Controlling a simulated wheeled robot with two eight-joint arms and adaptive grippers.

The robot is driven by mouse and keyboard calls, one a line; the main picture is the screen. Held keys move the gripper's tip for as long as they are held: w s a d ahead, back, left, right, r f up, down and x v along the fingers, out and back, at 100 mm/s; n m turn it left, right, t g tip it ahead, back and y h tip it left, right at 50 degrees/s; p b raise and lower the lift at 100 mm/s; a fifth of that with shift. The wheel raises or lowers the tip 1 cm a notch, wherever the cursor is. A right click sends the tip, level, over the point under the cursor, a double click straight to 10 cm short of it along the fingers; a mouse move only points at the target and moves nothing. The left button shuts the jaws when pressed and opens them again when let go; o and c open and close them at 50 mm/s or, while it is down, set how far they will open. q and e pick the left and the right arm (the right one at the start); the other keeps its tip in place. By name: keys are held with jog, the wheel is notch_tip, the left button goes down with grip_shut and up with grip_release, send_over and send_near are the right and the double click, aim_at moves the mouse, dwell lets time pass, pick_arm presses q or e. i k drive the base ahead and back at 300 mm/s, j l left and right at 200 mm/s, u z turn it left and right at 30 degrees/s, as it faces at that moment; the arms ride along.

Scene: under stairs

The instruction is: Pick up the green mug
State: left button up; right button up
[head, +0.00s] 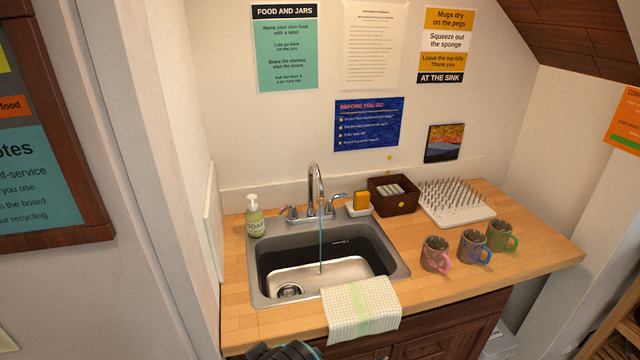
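The green mug (496,237) is grey-brown with a green handle on its right side. It stands upright on the wooden counter, rightmost of three similar mugs. The mug with a blue handle (471,246) stands close to its left, and the mug with a pink handle (433,254) is further left. Neither of my grippers can be made out in the head view. Only a dark rounded part, seemingly of my own arm, shows at the bottom edge, below the sink cabinet's front.
The sink (402,268) has a running tap (317,185). A checked towel (360,310) hangs over the front edge. A soap bottle (254,218), sponge holder (359,208), dark basket (394,206) and pegged drying rack (458,211) stand around it. Counter right of the mugs is clear.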

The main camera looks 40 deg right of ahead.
aim_at(498, 233)
jog(key=z, duration=2.7)
jog(key=u, duration=0.7)
jog(key=i+l+u, duration=0.2)
jog(key=l+u, duration=0.15)
jog(key=i+l+u, duration=0.2)
jog(key=l+u, duration=0.2)
jog(key=i+l+u, duration=0.1)
jog(key=l+u, duration=0.25)
